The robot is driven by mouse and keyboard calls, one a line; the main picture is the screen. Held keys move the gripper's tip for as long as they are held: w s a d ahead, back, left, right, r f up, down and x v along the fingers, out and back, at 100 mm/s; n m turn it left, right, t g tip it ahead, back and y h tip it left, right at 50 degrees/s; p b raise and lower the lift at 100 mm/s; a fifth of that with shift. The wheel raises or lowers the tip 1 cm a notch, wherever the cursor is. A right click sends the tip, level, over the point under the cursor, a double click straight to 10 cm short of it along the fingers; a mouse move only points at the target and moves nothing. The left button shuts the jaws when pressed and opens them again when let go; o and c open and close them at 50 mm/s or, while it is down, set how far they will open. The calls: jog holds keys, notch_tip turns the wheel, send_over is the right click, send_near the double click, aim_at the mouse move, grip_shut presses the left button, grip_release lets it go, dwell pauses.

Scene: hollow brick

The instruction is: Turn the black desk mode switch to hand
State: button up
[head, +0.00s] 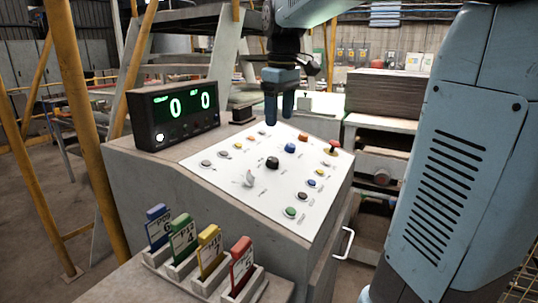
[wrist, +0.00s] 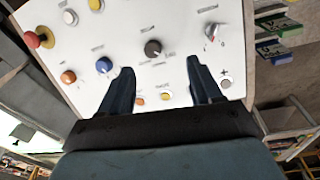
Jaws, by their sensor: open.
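The black desk mode switch (head: 272,163) is a round black knob near the middle of the white sloped panel (head: 215,148). In the wrist view the black knob (wrist: 153,48) lies beyond my fingertips, roughly in line with the gap between them. Its pointer and the small labels are too small to read. My gripper (head: 279,118) hangs above the panel's back edge, fingers pointing down, open and empty. In the wrist view my gripper (wrist: 163,75) shows two dark fingers spread apart, not touching the knob.
A white-grey selector (head: 249,179) sits front-left of the black knob. A red mushroom button (head: 333,147), a blue knob (head: 290,148) and several other buttons surround it. A display box (head: 174,115) stands at the desk's back left. Coloured cards (head: 209,247) stand in holders in front.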

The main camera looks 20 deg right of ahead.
jog(key=n+g, duration=0.1)
jog(key=n, duration=0.1)
send_over(272, 158)
notch_tip(272, 158, down, 14)
jog(key=shift+r, duration=0.25)
dwell(0.4)
